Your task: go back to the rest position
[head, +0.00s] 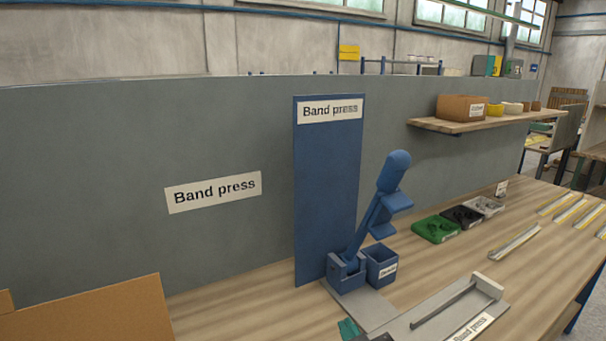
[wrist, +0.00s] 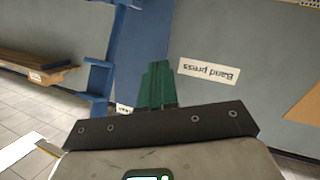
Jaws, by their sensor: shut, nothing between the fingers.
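My gripper (wrist: 157,84) shows in the wrist view with its two green fingers together and nothing between them. In the head view only its green fingertips (head: 348,328) show at the bottom edge, in front of the press base; the rest of my arm is mostly out of frame. The blue band press (head: 380,205) stands upright on its grey base plate, its lever leaning up to the right. My gripper appears apart from the press, though its exact distance is hard to tell.
A blue bin (head: 381,265) stands beside the press. A grey fixture (head: 450,305) lies at the front of the bench. Green (head: 435,229), black and grey part trays sit behind, with metal strips (head: 514,243) to the right. A cardboard box (head: 90,315) is at lower left.

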